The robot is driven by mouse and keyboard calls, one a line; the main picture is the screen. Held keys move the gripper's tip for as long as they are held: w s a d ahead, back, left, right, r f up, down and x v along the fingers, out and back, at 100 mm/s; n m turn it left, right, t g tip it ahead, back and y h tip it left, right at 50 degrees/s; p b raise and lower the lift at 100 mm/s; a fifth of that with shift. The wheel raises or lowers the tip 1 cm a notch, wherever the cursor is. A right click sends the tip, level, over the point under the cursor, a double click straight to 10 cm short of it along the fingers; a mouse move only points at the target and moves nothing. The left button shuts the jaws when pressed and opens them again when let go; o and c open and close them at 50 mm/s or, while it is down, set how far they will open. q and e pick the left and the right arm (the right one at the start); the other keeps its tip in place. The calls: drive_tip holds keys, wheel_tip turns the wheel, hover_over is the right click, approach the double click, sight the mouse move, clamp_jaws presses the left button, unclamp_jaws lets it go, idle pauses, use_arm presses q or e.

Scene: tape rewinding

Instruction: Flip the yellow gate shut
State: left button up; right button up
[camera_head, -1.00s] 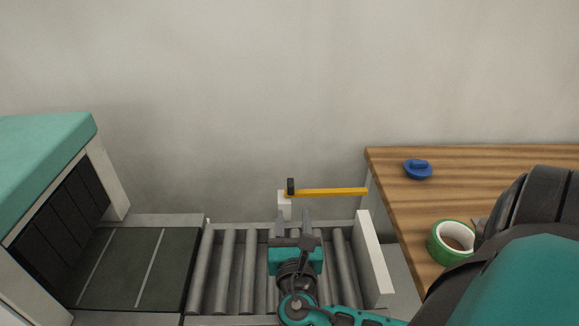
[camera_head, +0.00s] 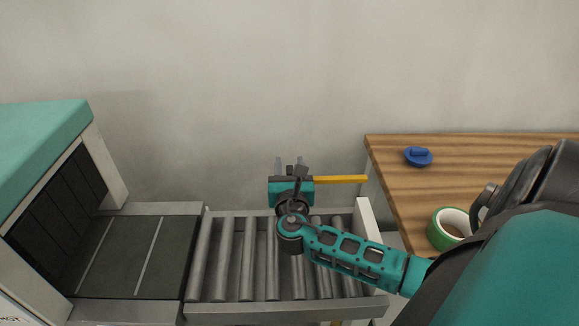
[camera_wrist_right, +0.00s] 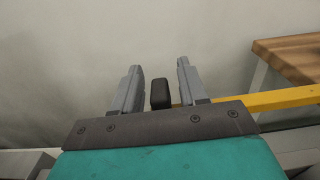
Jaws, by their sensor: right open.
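The yellow gate (camera_head: 342,179) is a thin bar that sticks out to the right from behind my right gripper, toward the wooden table. It also shows in the right wrist view (camera_wrist_right: 285,99), running right from a dark block (camera_wrist_right: 161,94) at its pivot end. My right gripper (camera_head: 288,164) is open over the far edge of the roller conveyor. In the wrist view its two fingers (camera_wrist_right: 158,84) stand on either side of the dark block, with gaps; I cannot tell whether they touch the gate. The gate's white post is hidden behind the gripper. My left gripper is not in view.
The roller conveyor (camera_head: 221,260) lies below my right arm, with a white end plate (camera_head: 367,222) at its right. A teal-topped scanner (camera_head: 40,140) stands left. The wooden table (camera_head: 480,165) at right holds a blue lid-like object (camera_head: 418,156) and a green tape roll (camera_head: 436,235).

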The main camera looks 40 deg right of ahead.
drive_tip(key=shift+c, duration=0.3)
clamp_jaws()
idle(0.5)
